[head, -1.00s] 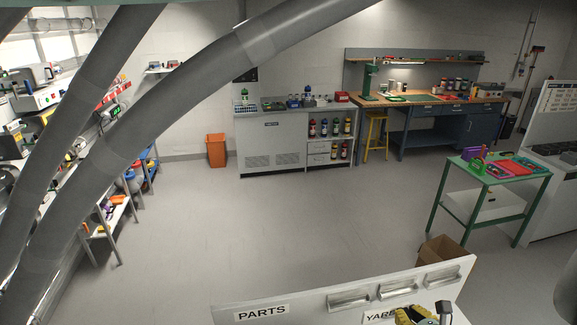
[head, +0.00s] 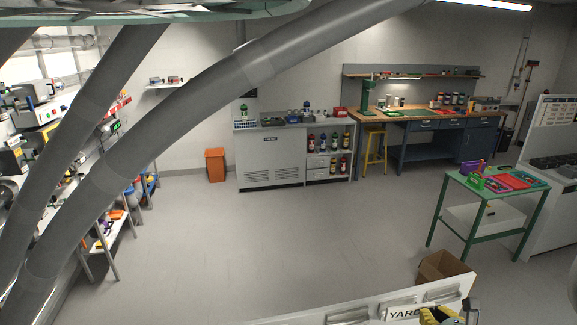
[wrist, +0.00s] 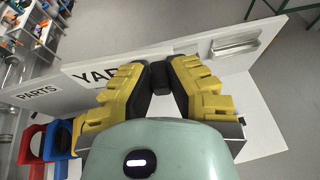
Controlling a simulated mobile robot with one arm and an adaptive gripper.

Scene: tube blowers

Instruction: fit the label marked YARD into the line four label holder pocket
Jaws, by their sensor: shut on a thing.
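The white label marked YARD (wrist: 96,73) lies along the white board (wrist: 268,108) in the wrist view, partly hidden by my left finger. It also shows at the bottom edge of the head view (head: 403,312). My gripper (wrist: 160,76) has yellow and black fingers, closed together at the label's right part, shut on the label. The grip itself is hidden. A metal label holder pocket (wrist: 235,46) is to the right of my fingers. I cannot tell whether the YARD label is inside a pocket or in front of one.
A label marked PARTS (wrist: 38,94) is on the board's left. A cardboard box (head: 446,269) is behind the board, and a green-framed cart (head: 486,208) stands at right. The floor beyond is clear.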

